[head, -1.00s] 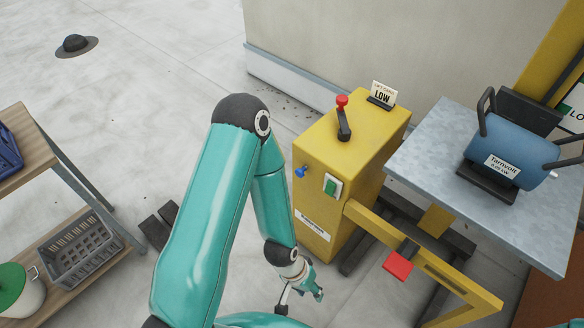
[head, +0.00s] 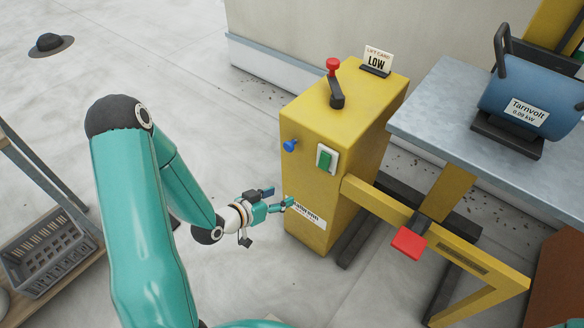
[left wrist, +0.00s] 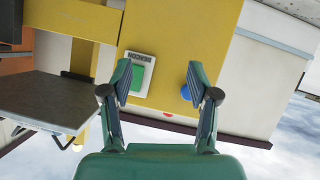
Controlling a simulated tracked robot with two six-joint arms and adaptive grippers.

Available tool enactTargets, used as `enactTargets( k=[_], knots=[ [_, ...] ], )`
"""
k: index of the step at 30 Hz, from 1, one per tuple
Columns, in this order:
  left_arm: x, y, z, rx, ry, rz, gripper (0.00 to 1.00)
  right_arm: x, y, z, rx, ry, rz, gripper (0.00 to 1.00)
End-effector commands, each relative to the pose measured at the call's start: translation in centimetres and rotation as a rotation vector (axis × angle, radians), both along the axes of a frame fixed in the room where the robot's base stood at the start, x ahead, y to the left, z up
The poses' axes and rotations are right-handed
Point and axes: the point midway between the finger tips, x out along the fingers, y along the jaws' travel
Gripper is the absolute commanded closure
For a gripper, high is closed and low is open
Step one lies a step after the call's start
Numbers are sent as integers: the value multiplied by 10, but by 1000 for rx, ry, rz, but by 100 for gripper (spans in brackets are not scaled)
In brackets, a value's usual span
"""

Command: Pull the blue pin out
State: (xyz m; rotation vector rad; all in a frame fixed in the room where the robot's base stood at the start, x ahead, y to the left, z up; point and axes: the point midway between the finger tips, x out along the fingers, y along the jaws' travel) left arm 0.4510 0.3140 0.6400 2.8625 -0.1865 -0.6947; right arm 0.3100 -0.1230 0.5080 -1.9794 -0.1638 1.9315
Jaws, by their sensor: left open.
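The blue pin (head: 290,146) sticks out of the front face of the yellow lift cabinet (head: 325,120), left of a green switch (head: 325,158). My left gripper (head: 279,198) is open and empty, below the pin and in front of the cabinet's lower face, apart from the pin. In the left wrist view the open fingers (left wrist: 160,75) point at the yellow face. There the green switch (left wrist: 136,76) shows beside the left finger, and the blue pin (left wrist: 185,92) is partly hidden behind the right finger. My right gripper is not in view.
A red-knobbed lever (head: 335,88) and a "LOW" card (head: 377,60) stand on the cabinet. To the right are a yellow frame with a red pedal (head: 409,242) and a grey platform (head: 450,105) bearing a blue machine (head: 530,105). A shelf with a grey basket (head: 45,245) stands left.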

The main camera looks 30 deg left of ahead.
Motion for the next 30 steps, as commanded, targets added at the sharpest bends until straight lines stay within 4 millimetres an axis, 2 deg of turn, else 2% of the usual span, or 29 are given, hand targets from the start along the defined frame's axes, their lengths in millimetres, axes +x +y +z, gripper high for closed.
enactTargets(
  k=[1,4,9,14,20,30],
  knots=[
    [-1,23,-12,36,-101,22,40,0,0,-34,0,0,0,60],
    [-7,50,5,97,-270,39,40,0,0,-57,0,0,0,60],
    [-20,72,28,161,-440,52,40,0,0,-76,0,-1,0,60],
    [-18,75,37,176,-484,50,40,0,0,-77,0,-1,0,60],
    [9,71,39,175,-486,48,40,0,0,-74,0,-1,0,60],
    [82,66,38,175,-484,48,40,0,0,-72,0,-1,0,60]
  ],
)
